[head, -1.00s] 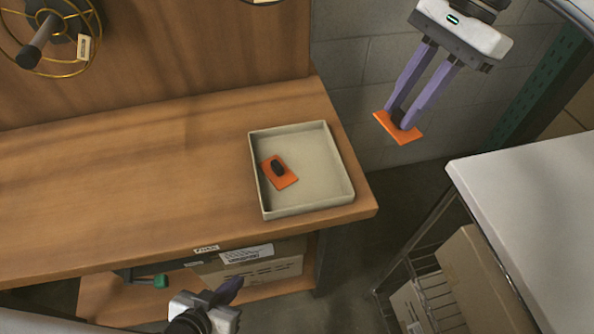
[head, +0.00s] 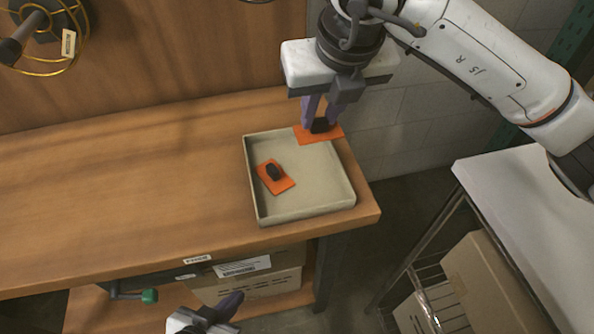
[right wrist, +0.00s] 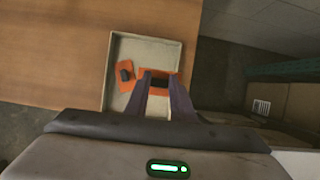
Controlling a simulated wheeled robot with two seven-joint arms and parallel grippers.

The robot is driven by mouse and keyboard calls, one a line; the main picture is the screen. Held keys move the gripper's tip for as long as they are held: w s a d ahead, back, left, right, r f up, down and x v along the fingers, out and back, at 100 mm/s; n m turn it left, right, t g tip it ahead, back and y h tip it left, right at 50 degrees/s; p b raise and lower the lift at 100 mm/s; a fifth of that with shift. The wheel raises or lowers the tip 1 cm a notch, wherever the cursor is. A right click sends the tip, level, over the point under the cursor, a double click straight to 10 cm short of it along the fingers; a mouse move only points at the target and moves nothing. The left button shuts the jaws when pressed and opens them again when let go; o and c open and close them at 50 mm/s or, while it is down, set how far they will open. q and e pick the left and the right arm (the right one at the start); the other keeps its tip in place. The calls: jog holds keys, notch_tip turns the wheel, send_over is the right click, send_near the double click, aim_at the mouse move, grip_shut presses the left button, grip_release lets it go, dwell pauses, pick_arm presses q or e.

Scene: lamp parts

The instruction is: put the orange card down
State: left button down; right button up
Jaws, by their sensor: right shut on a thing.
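My right gripper (head: 318,125) is shut on the black grip of an orange card (head: 328,138). In the head view it holds this card over the back right of a shallow beige tray (head: 305,209). I cannot tell the height of the card above the tray. In the right wrist view the held card (right wrist: 160,74) shows between the purple fingers. A second orange card (head: 285,185) with a black grip lies in the tray's left part. My left gripper (head: 232,300) is low at the bottom of the head view, in front of the bench; its jaw gap is not visible.
The tray stands near the right end of a wooden bench (head: 120,190), whose left part is clear. Cardboard boxes sit on the lower shelf. A grey-topped rack (head: 520,200) stands to the right, past a gap.

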notch_tip(320, 180, down, 10)
jog(key=shift+r, duration=0.1)
dwell(0.4)
jog(key=o, duration=1)
jog(key=v, duration=1.2)
